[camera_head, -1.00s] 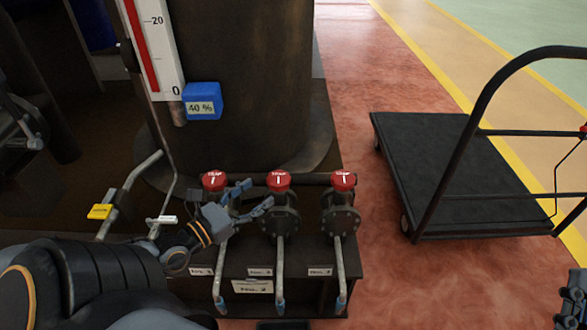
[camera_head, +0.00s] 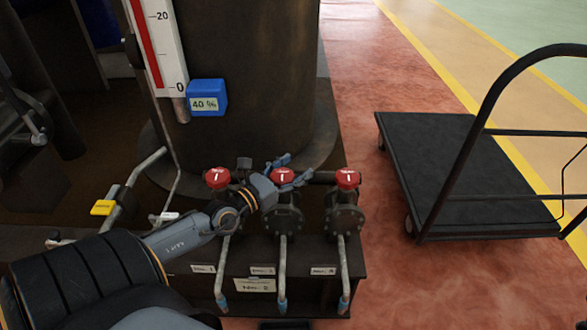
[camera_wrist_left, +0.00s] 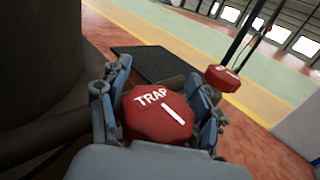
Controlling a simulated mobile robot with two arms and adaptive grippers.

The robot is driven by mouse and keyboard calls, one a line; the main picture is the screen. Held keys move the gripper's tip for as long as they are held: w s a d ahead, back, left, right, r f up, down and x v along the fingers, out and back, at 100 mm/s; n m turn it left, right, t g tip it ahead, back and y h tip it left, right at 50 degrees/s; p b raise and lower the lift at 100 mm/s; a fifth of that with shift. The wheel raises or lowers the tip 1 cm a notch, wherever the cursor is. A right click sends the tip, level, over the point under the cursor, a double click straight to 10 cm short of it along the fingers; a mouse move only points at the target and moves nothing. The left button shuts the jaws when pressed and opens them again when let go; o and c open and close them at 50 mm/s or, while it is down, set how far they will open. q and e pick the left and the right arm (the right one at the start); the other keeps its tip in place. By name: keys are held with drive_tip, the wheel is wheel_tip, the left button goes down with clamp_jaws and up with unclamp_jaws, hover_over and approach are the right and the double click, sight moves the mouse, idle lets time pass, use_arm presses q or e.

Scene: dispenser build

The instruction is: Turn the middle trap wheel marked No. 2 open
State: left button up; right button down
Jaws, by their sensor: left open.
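Three red trap wheels stand in a row on dark valve bodies. The middle trap wheel (camera_head: 282,177) sits above the middle pipe; its number is too small to read. My left gripper (camera_head: 288,172) reaches it from the left and is open, with its fingers at the two sides of the wheel. In the left wrist view a red wheel marked TRAP (camera_wrist_left: 157,113), with a white line, lies between the open fingers; I cannot tell whether they touch it. The left trap wheel (camera_head: 217,178) and right trap wheel (camera_head: 347,178) are free. My right gripper cannot be made out.
A dark tank (camera_head: 245,70) rises behind the valves. A blue 40 % block (camera_head: 207,97) is beside the gauge (camera_head: 158,45). Yellow (camera_head: 104,207) and white-handled levers are at left. Small labels are on the front below the wheels. A black cart (camera_head: 450,165) stands at right on red floor.

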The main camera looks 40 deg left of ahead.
use_arm(q)
drive_tip(key=c, duration=0.9)
drive_tip(key=shift+w, duration=0.1)
drive_tip(key=shift+c, duration=0.7)
drive_tip(key=shift+f, duration=0.2)
drive_tip(key=shift+c, duration=0.9)
